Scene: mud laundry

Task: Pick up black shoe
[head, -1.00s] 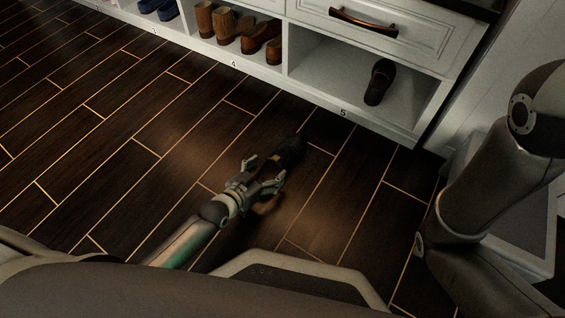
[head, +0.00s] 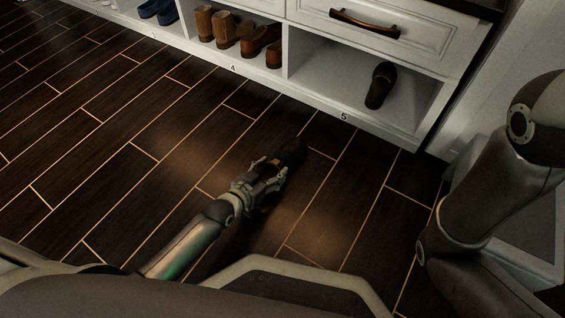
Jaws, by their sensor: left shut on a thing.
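A black shoe (head: 289,152) lies on the dark wood floor, its far end showing beyond my left gripper. My left gripper (head: 268,170) is low at the floor and shut on this shoe; the gripper hides the shoe's near part. Another black shoe (head: 379,85) stands in the open cubby marked 5. My right arm shows at the right edge, but its gripper is not in view.
A white shoe cabinet (head: 310,100) runs along the back. Its cubby 4 holds brown boots (head: 215,25) and brown shoes (head: 261,42); blue shoes (head: 158,10) are further left. The floor (head: 110,130) to the left is clear.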

